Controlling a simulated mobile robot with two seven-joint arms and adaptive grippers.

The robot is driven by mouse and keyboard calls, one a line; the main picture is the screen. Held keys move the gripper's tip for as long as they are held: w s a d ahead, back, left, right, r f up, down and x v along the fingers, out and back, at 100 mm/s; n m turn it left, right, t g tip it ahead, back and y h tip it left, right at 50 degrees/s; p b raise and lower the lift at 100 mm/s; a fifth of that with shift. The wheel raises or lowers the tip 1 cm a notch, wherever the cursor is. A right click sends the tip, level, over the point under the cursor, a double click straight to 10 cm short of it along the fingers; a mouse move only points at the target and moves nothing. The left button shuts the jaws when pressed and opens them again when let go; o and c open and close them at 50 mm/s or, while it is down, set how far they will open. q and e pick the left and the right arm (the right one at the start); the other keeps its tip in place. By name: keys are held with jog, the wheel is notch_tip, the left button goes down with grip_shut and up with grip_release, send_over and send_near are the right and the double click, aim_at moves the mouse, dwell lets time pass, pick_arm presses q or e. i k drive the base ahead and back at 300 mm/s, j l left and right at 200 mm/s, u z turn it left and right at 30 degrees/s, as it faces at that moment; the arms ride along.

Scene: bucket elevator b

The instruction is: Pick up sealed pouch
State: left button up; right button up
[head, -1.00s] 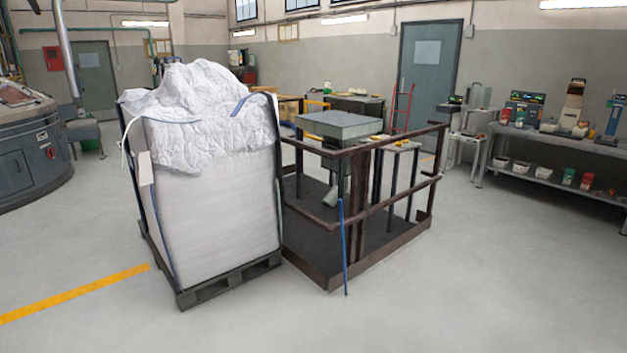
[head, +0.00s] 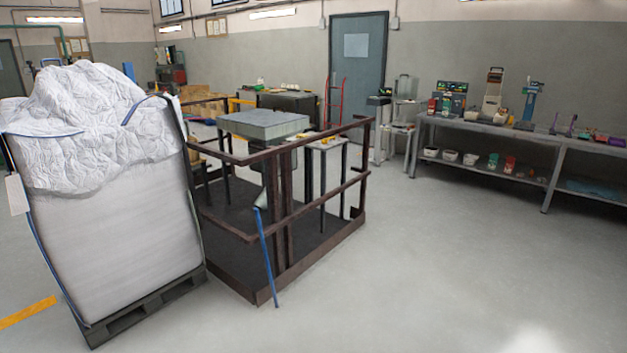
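Neither of my grippers shows in the head view. I cannot tell for certain which thing is the sealed pouch. A small upright green packet (head: 493,161) and a red packet (head: 509,164) stand side by side on the lower shelf of the long grey workbench (head: 585,148) at the right. They are far off and too small to tell whether they are sealed pouches.
A large white bulk bag (head: 120,235) stands on a dark pallet (head: 150,312) at the left. A brown railed platform (head: 335,248) with a blue pole (head: 267,262) is beside it. The floor (head: 440,270) at centre right is clear.

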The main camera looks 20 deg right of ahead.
aim_at(582, 135)
jog(key=i+l+z, duration=0.25)
jog(key=l+z, duration=0.25)
jog(key=i+l+z, duration=0.3)
jog(key=z, duration=0.2)
jog(key=i+l+z, duration=0.4)
jog(key=i+z, duration=0.2)
jog(key=i, duration=0.2)
jog(key=i+z, duration=0.3)
jog(key=i, duration=5.05)
jog(key=i+z, duration=0.15)
jog(key=i, duration=0.55)
jog(key=i+j+z, duration=0.15)
jog(key=i, duration=0.5)
jog(key=i+j+z, duration=0.15)
jog(key=i, duration=0.55)
jog(key=i+l, duration=0.25)
jog(key=i, duration=0.15)
